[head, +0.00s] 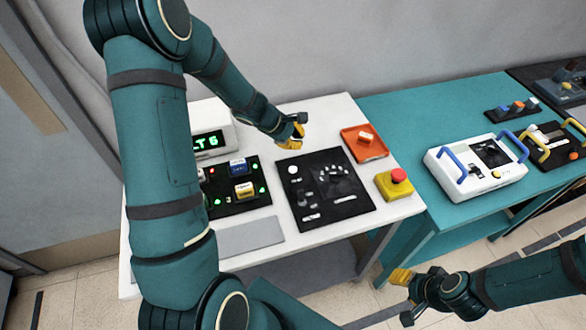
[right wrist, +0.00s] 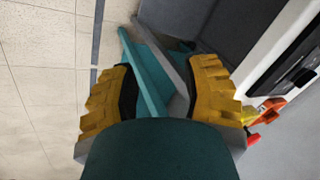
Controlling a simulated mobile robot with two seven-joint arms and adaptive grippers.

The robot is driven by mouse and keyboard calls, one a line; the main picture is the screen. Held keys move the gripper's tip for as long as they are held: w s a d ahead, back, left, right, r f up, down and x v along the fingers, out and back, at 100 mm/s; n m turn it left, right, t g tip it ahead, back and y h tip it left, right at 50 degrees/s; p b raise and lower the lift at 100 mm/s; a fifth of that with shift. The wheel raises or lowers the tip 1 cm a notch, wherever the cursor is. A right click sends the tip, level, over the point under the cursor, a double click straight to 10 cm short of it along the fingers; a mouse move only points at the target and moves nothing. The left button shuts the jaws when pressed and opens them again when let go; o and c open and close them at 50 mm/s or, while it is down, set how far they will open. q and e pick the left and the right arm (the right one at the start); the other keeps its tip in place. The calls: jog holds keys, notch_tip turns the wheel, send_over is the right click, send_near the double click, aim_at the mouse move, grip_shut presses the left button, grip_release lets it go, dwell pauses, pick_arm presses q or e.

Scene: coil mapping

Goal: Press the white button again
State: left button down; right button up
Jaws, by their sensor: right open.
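A round white button (head: 293,169) sits near the top left corner of a black panel (head: 352,211) on the white table. My left gripper (head: 296,132) is above the table just behind the panel, up and slightly right of the button and apart from it in the picture. Its yellow fingers are small here, and I cannot tell whether they are open or shut. My right gripper (head: 402,283) is low over the floor in front of the tables. In the right wrist view its yellow fingers (right wrist: 160,72) are spread wide with nothing held between them.
On the white table (head: 385,223) are a display box (head: 207,141), a black board (head: 238,207) with lit green dots, an orange tray (head: 355,154) and a yellow box with a red button (head: 398,175). A teal table (head: 400,107) with a white handled case (head: 470,184) adjoins right.

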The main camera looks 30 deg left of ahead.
aim_at(296, 167)
pick_arm(q)
notch_tip(296, 167, down, 8)
jog(key=b, duration=0.6)
jog(key=shift+w+b, duration=0.1)
jog(key=shift+b, duration=0.3)
jog(key=shift+f+b, duration=0.3)
jog(key=shift+b, duration=0.05)
jog(key=shift+f, duration=0.1)
dwell(0.5)
jog(key=shift+f+b, duration=0.35)
jog(key=shift+b, duration=0.2)
jog(key=shift+f+b, duration=0.35)
jog(key=shift+b, duration=0.1)
dwell(0.5)
dwell(0.3)
jog(key=shift+r+p, duration=0.65)
jog(key=shift+r, duration=0.2)
